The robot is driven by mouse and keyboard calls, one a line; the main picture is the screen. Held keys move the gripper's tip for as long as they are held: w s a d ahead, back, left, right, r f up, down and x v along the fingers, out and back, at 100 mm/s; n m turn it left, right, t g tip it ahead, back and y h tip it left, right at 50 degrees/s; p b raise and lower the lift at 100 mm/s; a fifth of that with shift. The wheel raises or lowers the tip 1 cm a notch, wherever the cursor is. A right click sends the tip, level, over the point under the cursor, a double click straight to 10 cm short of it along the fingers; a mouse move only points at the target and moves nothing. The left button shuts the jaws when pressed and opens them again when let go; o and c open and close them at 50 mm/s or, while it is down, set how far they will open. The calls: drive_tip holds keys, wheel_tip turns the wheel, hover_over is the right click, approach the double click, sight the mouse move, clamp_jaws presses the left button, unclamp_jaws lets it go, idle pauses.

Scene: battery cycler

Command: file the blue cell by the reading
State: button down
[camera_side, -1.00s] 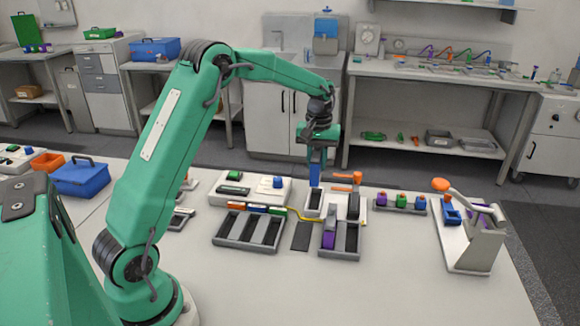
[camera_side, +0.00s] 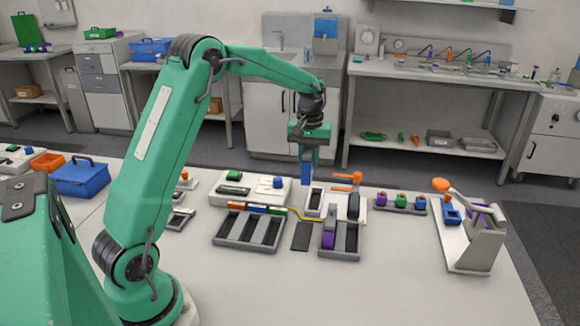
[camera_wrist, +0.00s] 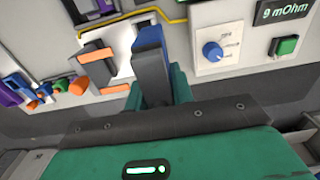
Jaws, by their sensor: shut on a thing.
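In the wrist view my gripper (camera_wrist: 155,72) is shut on the blue cell (camera_wrist: 150,38), partly hidden by the finger. The meter display (camera_wrist: 283,11) reads 9 mOhm there; its screen (camera_side: 233,190) is too small to read in the side view. The left sorting tray (camera_side: 247,247) has empty slots and coloured labels along its back edge. A second tray (camera_side: 338,256) holds a purple cell (camera_side: 329,238).
An orange clamp (camera_side: 346,178) stands behind the cradle. A dark pad (camera_side: 303,237) lies between the trays. A rack (camera_side: 400,209) of coloured pieces and a grey stand (camera_side: 480,245) are at right. The front of the bench is clear.

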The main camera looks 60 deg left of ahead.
drive_tip(key=s+a+f, duration=0.1)
drive_tip(key=s, duration=1.1)
drive_tip(key=s+a+f, duration=0.1)
drive_tip(key=s+a, duration=0.1)
drive_tip(key=s, duration=1)
drive_tip(key=shift+a+f, duration=0.3)
drive_tip(key=shift+f, duration=0.15)
drive_tip(key=shift+f, duration=3.65)
drive_tip(key=shift+f, duration=0.25)
drive_tip(key=c, duration=1.1)
unclamp_jaws()
drive_tip(key=shift+r, duration=0.15)
